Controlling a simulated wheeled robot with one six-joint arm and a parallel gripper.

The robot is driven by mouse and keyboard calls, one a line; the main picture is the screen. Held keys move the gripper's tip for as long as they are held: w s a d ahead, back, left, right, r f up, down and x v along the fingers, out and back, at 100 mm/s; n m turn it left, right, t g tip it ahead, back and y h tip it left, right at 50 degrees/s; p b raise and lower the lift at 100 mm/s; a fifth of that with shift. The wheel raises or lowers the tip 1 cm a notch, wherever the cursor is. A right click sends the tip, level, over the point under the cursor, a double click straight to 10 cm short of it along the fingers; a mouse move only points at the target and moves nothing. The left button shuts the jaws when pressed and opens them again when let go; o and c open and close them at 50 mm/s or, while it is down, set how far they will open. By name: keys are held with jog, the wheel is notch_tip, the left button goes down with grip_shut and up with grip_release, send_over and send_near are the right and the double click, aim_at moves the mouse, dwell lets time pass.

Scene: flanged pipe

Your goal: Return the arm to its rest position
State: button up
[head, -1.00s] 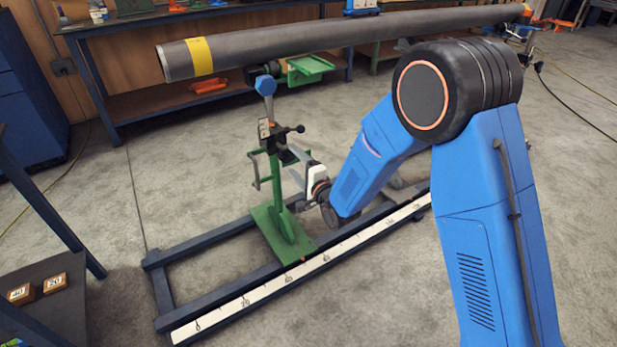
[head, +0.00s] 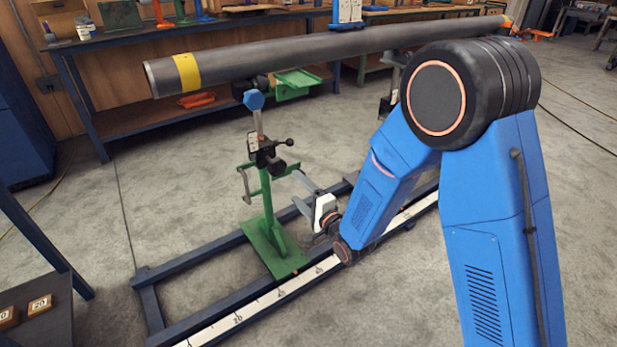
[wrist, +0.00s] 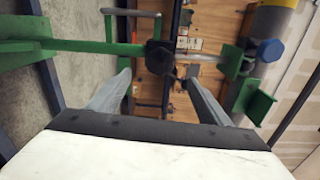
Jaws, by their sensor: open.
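My gripper (head: 296,190) is open and empty, low to the right of the green pipe stand (head: 268,205). In the wrist view its two grey fingers (wrist: 158,74) are spread apart, with the stand's dark clamp (wrist: 160,57) beyond the gap between them. In the head view the fingers look apart from the stand's post and its black-knobbed handle (head: 289,142). My arm is bent, with its elbow high at the right and the forearm reaching down toward the stand. The grey pipe (head: 300,52) with a yellow band lies above, on the stand's blue-tipped head (head: 254,100).
The stand's base is on a dark blue floor frame (head: 190,262) with a white number scale (head: 240,316). Workbenches (head: 95,125) line the back wall. A low table (head: 60,300) with numbered wooden blocks is at the lower left. Open floor lies between.

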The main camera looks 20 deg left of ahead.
jog(key=w+d+r+n+h, duration=0.1)
jog(key=w+d+r+h, duration=0.2)
jog(key=d, duration=0.5)
jog(key=w+d+r+n+h, duration=0.1)
jog(key=w+d+r+h, duration=0.1)
jog(key=d+r, duration=0.4)
jog(key=s+d+r+n+g+h, duration=0.1)
jog(key=s+d+r+h, duration=0.15)
jog(key=d, duration=0.65)
jog(key=s+d+r+n+h, duration=0.1)
jog(key=s+d+h, duration=0.15)
jog(key=d, duration=0.65)
jog(key=s+d+n+g+h, duration=0.1)
jog(key=s+d+g, duration=0.1)
jog(key=s+d, duration=0.4)
jog(key=s+d+r+n+g+h, duration=0.1)
jog(key=s+d, duration=0.5)
jog(key=s, duration=0.8)
jog(key=s+d+r+n+g+h, duration=0.1)
jog(key=s+d+n+g, duration=0.1)
jog(key=s+d, duration=0.5)
jog(key=s+g, duration=0.1)
jog(key=s, duration=0.3)
jog(key=shift+r+n+h, duration=0.2)
jog(key=shift+n+h, duration=0.1)
jog(key=shift+n, duration=0.1)
jog(key=shift+w, duration=0.1)
